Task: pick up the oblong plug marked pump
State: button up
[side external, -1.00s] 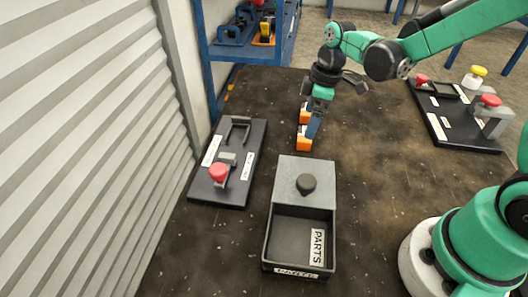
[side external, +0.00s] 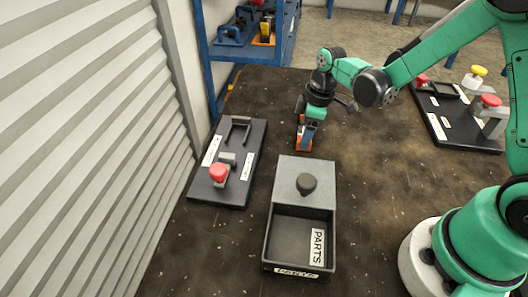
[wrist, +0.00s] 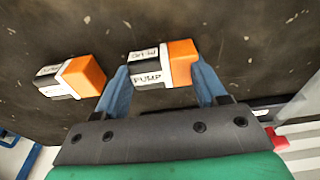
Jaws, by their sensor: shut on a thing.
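The oblong plug marked PUMP (wrist: 148,80) has a white and black body and an orange end. It sits between the two blue fingers of my gripper (wrist: 163,78) in the wrist view, with a finger against each side. In the side view my gripper (side external: 307,132) points down at the floor behind the parts box, and the plug is mostly hidden by the fingers. I cannot tell whether the plug is clear of the surface. A second similar orange-ended plug (wrist: 84,76) lies to the left in the wrist view, apart from my fingers; its label is unreadable.
A grey parts box (side external: 267,245) with a dark knob on its lid stands in front. A black panel (side external: 240,165) with a red button lies left, near the corrugated wall. Another panel (side external: 447,130) lies right. A blue shelf (side external: 205,80) stands at the back.

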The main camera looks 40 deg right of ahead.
notch_tip(320, 180, up, 20)
dwell(1.9)
notch_tip(320, 180, down, 20)
jog(key=shift+r, duration=0.2)
dwell(0.5)
